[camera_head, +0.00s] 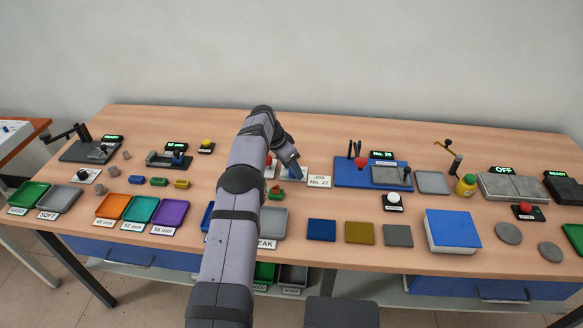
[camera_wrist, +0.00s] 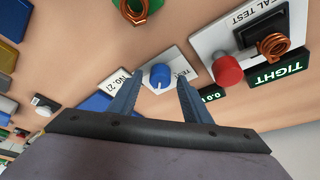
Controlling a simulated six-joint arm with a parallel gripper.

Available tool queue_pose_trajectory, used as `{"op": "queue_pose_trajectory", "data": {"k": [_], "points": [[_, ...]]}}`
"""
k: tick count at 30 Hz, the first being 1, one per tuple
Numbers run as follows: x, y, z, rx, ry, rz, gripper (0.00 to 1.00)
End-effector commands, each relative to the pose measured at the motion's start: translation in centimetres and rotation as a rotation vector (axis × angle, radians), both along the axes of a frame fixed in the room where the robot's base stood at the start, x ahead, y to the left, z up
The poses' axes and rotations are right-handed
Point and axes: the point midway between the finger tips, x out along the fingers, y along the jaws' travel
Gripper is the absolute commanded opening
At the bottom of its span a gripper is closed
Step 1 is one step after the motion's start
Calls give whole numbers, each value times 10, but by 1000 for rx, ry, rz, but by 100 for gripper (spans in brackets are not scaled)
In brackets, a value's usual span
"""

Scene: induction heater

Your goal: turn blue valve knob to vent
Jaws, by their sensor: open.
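The blue valve knob (camera_wrist: 160,75) sits on a white plate (camera_wrist: 178,59) in the wrist view. A white pointer mark on it faces the lower edge of that picture. One label on the plate reads TEST; other lettering is hidden or too small to read. My gripper (camera_wrist: 161,79) is open, with one finger on each side of the knob. I cannot tell whether either finger touches it. In the head view my gripper (camera_head: 289,160) is low over the middle of the bench, and my arm hides much of the area around the knob.
In the wrist view, a red knob (camera_wrist: 228,70) and a copper coil (camera_wrist: 275,43) stand right of the knob, by a TIGHT display (camera_wrist: 279,69). Another copper coil (camera_wrist: 133,10) lies above. A job card (camera_head: 320,181) and a blue fixture board (camera_head: 345,174) are to the right in the head view.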

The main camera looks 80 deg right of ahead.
Motion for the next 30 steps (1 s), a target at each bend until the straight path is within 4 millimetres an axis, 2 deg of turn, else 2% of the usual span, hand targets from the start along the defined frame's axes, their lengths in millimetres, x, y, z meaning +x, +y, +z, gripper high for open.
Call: {"op": "queue_pose_trajectory", "data": {"k": [8, 21, 30], "points": [[5, 3, 14, -2, 0, 2, 44], [19, 18, 61, -1, -1, 0, 44], [20, 20, 68, 1, -1, 0, 44]]}}
